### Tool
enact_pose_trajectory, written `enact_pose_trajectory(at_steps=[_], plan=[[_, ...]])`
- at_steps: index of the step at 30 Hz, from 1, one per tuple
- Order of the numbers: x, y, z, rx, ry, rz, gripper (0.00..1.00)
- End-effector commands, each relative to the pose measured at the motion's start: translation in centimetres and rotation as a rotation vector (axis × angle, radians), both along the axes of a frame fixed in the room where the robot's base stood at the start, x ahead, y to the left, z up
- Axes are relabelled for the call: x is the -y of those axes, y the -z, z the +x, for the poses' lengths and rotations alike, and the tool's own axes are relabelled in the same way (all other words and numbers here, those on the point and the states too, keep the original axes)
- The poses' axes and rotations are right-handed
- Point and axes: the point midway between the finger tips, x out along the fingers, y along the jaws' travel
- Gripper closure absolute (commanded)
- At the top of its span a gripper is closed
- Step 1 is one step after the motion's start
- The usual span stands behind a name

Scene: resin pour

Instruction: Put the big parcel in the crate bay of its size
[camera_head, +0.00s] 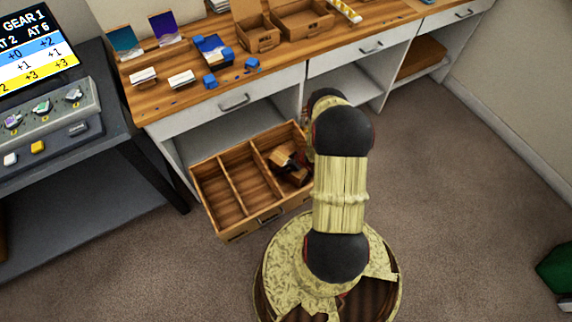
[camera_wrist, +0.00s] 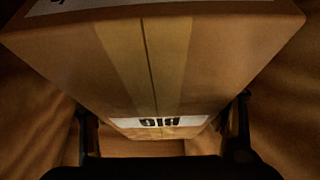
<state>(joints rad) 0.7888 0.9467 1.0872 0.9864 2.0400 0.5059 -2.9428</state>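The big parcel (camera_head: 284,158) is a brown cardboard box in the right-hand bay of the wooden crate (camera_head: 223,237). It looks tilted there, partly covered by my arm and gripper. In the wrist view the big parcel (camera_wrist: 150,65) fills the upper middle, with a tape strip and a white label of bold dark letters. My gripper (camera_wrist: 165,135) has one dark finger on each side of the parcel, close against its sides. The finger contact is dim. In the head view my gripper (camera_head: 297,168) is mostly hidden by the arm. Whether the parcel rests on the bay floor is hidden.
The crate's left and middle bays are empty; the right bay looks widest. The crate sits before the open shelf under a wooden workbench (camera_head: 190,103) holding small boxes and blue pieces. A dark console table (camera_head: 100,150) stands at left.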

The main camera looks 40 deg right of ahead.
Motion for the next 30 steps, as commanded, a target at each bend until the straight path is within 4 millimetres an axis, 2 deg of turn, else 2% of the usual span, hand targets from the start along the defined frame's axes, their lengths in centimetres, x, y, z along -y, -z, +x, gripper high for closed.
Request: enact_pose_trajectory(at_steps=[9,20,25,30], plan=[[0.0,0.0,0.0,0.000,0.000,0.000,0.11],[0.0,-0.2,0.0,0.000,0.000,0.000,0.11],[0.2,-1.8,-0.7,0.001,0.002,-0.001,0.11],[0.5,-4.7,-2.5,0.001,0.003,0.000,0.11]])
